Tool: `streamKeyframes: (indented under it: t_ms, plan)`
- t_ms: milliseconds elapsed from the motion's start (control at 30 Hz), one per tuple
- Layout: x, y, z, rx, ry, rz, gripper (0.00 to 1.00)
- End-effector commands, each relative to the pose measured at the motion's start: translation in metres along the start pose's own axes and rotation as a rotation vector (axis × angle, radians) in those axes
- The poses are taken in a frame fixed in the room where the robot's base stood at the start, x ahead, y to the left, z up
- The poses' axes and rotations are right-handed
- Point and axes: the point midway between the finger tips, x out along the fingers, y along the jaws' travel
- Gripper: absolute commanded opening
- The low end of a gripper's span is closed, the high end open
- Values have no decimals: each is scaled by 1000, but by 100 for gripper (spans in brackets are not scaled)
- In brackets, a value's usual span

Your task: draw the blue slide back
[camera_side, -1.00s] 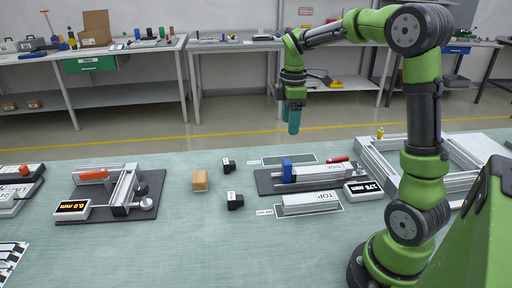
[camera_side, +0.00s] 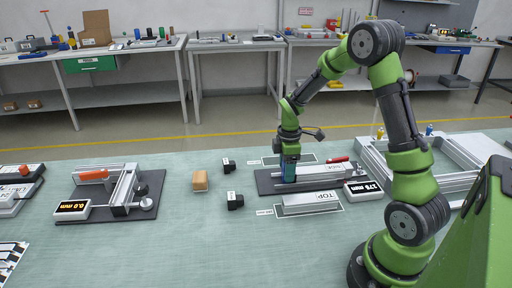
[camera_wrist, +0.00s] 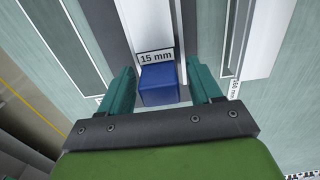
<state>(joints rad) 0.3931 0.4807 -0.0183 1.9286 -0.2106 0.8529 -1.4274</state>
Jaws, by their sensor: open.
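The blue slide (camera_wrist: 159,84) is a blue block at the near end of a metal rail, with a "15 mm" label (camera_wrist: 155,57) beside it. In the wrist view it sits between the two teal fingers of my gripper (camera_wrist: 162,90). The fingers are open, one on each side, with a visible gap to the block. In the side view my gripper (camera_side: 290,172) points down over the left end of the dark base plate (camera_side: 265,186) and mostly hides the blue slide. The display (camera_side: 364,189) at the right of this fixture reads about 175 mm.
A silver bar marked TOP (camera_side: 310,203) lies in front of the fixture. Two small black blocks (camera_side: 235,201) and a tan block (camera_side: 200,181) stand to the left. A second fixture with an orange slide (camera_side: 94,175) is further left. An aluminium frame (camera_side: 455,165) is at the right.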

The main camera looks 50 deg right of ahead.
Motion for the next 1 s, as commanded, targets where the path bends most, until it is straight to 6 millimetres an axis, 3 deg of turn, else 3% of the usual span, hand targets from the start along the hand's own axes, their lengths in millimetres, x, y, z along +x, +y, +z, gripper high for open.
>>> streamKeyframes:
  t_ms: [300,733,900,1000]
  plan:
    - [3,0,0,0,0,1,64]
    - [3,0,0,0,0,1,0]
    - [2,0,-3,-2,0,1,0]
    - [3,0,-19,-6,0,0,0]
